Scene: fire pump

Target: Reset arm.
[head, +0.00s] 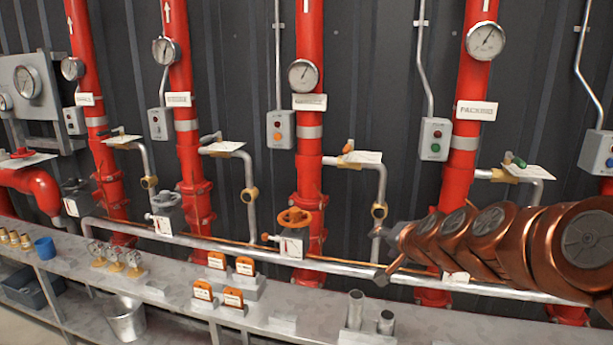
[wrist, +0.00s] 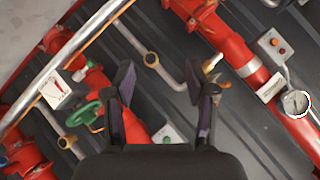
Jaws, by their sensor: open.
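My copper-coloured arm (head: 545,240) reaches in from the right in the head view, in front of the red pipes. My gripper (head: 382,255) is at its left end, near the grey horizontal pipe (head: 220,247) and a brass fitting. In the wrist view my gripper (wrist: 166,90) shows two dark fingers spread apart with nothing between them. Behind the fingers are a thin grey pipe with a brass fitting (wrist: 152,60) and red pipes. The gap between gripper and pipes cannot be judged exactly.
A green handwheel (wrist: 85,115) shows in the wrist view. The bench (head: 180,290) holds orange tags (head: 217,261), metal cylinders (head: 355,309) and a blue cup (head: 45,248). A bucket (head: 126,318) stands below.

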